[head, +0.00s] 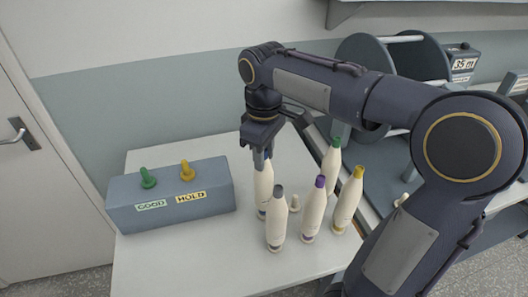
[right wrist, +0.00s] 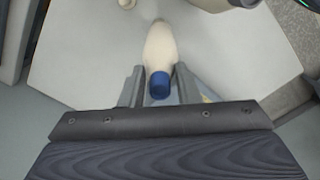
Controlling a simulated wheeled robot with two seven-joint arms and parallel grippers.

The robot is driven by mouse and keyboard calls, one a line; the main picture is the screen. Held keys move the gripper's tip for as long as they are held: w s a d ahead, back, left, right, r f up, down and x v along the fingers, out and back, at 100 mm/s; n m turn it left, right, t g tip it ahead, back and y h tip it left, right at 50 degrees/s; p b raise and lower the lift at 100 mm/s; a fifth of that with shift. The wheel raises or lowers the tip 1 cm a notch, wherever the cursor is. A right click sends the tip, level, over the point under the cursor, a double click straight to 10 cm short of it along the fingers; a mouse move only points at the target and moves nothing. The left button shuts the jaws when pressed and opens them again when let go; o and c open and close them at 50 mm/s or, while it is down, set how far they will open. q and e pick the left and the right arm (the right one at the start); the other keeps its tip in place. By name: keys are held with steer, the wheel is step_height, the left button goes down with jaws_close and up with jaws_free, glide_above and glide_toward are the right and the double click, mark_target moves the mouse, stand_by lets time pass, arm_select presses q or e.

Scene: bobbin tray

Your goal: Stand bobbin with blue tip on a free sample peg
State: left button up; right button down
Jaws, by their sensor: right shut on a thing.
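My right gripper (head: 262,152) is shut on the bobbin with the blue tip (head: 263,188), gripping it near its top. In the right wrist view the blue tip (right wrist: 160,85) sits between the two fingers (right wrist: 160,88). The bobbin is cream and roughly upright; I cannot tell whether its base touches the table. A small bare cream peg (head: 294,203) stands just right of it, between other bobbins. Bobbins with grey (head: 277,222), purple (head: 314,210), yellow (head: 347,202) and green (head: 331,162) tips stand nearby. My left gripper is out of view.
A reel machine (head: 395,62) stands behind my right arm.

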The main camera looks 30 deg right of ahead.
steer(key=shift+f+b, duration=0.35)
steer(key=shift+f, duration=0.25)
steer(key=c, duration=1)
jaws_free()
steer(key=shift+r, duration=0.1)
step_height(320, 180, up, 8)
steer(key=shift+f, duration=0.15)
